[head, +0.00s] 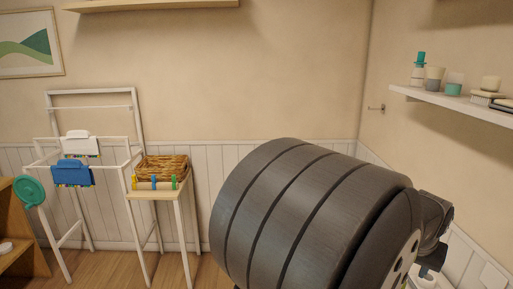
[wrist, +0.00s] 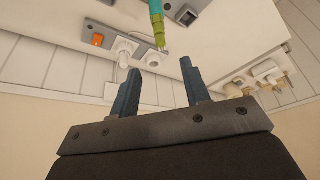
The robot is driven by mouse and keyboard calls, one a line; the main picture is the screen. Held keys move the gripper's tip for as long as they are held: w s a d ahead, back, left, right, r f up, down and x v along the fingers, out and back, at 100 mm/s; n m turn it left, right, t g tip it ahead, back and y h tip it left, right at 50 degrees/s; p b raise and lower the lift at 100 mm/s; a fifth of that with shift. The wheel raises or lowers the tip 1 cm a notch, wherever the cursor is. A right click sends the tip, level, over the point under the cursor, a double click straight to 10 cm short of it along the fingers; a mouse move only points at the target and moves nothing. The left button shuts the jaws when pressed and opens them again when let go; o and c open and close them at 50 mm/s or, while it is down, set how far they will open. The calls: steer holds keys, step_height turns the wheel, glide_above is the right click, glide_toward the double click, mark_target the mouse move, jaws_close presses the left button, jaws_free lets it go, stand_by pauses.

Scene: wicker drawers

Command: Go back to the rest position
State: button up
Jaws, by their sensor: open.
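My gripper (wrist: 160,66) shows in the wrist view with its two dark blue-grey fingers spread apart and nothing between them. Its fingertips appear near the edge of a white surface (wrist: 215,40); I cannot tell the gap. In the head view my large dark grey arm link fills the lower middle and right, and the gripper's fingers cannot be made out there. A brown wicker basket (head: 163,166) sits on a small light wood stand (head: 158,192) left of my arm.
A wall shelf (head: 450,100) with cups and a bottle is at the upper right. In the wrist view, an orange switch (wrist: 93,39) and a teal and yellow-green object (wrist: 158,24) are beyond the fingers.

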steer(key=x, duration=1.3)
steer(key=shift+r, duration=0.15)
steer(key=v, duration=1.7)
steer(key=x, duration=1.6)
steer(key=shift+f, duration=0.3)
steer(key=shift+w+d+f, duration=0.15)
steer(key=shift+w+f, duration=0.05)
steer(key=shift+f, duration=0.05)
step_height(320, 180, up, 7)
steer(key=shift+s+r, duration=0.1)
steer(key=shift+r, duration=0.05)
